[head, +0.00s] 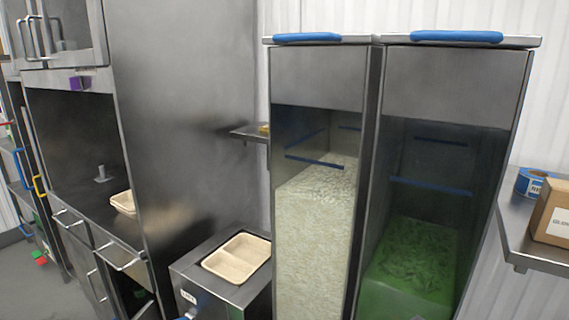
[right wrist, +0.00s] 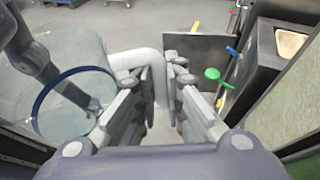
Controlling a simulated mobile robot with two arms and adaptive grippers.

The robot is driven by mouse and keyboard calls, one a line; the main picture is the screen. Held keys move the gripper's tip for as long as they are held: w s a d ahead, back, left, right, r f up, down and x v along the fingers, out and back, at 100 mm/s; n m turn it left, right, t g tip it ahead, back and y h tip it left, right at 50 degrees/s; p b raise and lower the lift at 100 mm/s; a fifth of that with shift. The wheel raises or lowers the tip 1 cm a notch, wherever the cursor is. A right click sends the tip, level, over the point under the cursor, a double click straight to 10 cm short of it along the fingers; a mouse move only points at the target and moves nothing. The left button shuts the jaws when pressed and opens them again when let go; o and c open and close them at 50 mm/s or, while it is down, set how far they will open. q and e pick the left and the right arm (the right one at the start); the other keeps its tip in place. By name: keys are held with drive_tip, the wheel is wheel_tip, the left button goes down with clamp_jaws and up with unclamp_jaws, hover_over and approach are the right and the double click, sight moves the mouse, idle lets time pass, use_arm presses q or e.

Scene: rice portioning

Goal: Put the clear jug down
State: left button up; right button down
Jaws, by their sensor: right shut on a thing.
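The clear jug (right wrist: 70,72) is at the left of the right wrist view, with a blue ring around its rim. Its pale handle (right wrist: 138,58) runs across to the fingers of my right gripper (right wrist: 166,82). The right gripper is shut on the handle, and the fingers partly hide it. The jug's base and what lies under it cannot be made out. Neither the jug nor either gripper shows in the head view. My left gripper is not in view.
Two tall dispensers stand side by side, one with rice (head: 315,230), one with green contents (head: 410,265). A beige tray (head: 238,258) sits on a low steel unit left of them. Another tray (head: 123,202) is on the left counter. A side shelf (head: 535,250) holds a box (head: 553,213).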

wheel_tip(320, 180, up, 2)
drive_tip(key=s+a+r+n+g, duration=0.1)
drive_tip(key=s+a+n+g, duration=0.1)
drive_tip(key=a, duration=0.1)
drive_tip(key=w+d+f+m+t+h, duration=0.1)
drive_tip(key=w+d+f+m+t, duration=0.2)
drive_tip(key=d, duration=0.5)
drive_tip(key=w+d+f+m+t+h, duration=0.1)
drive_tip(key=w+d+f+m+t, duration=0.2)
drive_tip(key=d, duration=0.4)
wheel_tip(320, 180, down, 2)
drive_tip(key=shift+w+d+f+m+t+h, duration=0.15)
drive_tip(key=shift+w+d+m+t+h, duration=0.2)
drive_tip(key=shift+m+t, duration=0.65)
drive_tip(key=shift+d, duration=0.15)
